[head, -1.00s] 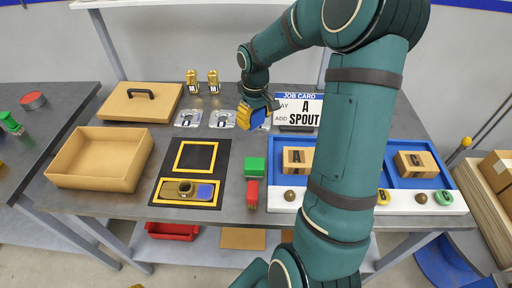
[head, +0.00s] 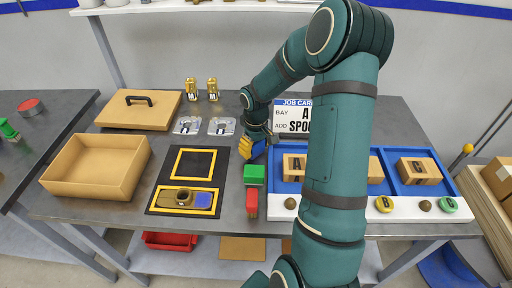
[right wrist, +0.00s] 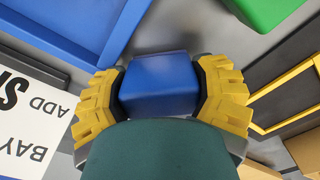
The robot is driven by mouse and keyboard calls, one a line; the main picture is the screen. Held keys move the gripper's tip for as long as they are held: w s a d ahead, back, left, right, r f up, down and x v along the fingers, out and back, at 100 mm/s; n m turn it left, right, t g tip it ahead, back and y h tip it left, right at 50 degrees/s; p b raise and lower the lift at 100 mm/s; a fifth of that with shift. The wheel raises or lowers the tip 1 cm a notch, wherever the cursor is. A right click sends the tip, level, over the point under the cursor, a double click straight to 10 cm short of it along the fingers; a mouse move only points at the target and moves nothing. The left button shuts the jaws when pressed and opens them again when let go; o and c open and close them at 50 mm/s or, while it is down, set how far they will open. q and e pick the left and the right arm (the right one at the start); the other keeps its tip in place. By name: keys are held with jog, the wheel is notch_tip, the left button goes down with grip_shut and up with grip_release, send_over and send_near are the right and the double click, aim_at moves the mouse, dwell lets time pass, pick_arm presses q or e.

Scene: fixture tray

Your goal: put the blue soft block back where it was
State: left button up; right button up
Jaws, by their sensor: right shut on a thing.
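The blue soft block (right wrist: 160,85) is between the yellow ridged fingers of my right gripper (right wrist: 162,95) in the right wrist view. In the head view, the blue block (head: 259,149) is partly hidden by my right gripper (head: 252,147), which holds it above the table, just behind a green block (head: 254,174). A red block (head: 252,204) lies in front of the green one. In the wrist view, the green block (right wrist: 270,12) is at the top right, apart from the blue block. My left gripper is not in view.
A black mat with yellow frames (head: 157,195) lies left of the green block; a brown part (head: 178,197) is in its lower frame. A blue tray (head: 437,182) with tan lettered blocks (head: 418,171) is at right. The job card (head: 292,119) stands behind. An open box (head: 121,183) is at left.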

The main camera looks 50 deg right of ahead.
jog(key=shift+f, duration=0.2)
jog(key=o, duration=1.3)
jog(key=shift+r, duration=0.1)
jog(key=shift+r, duration=0.25)
notch_tip(320, 180, up, 12)
jog(key=shift+f+p, duration=0.1)
jog(key=shift+p, duration=1)
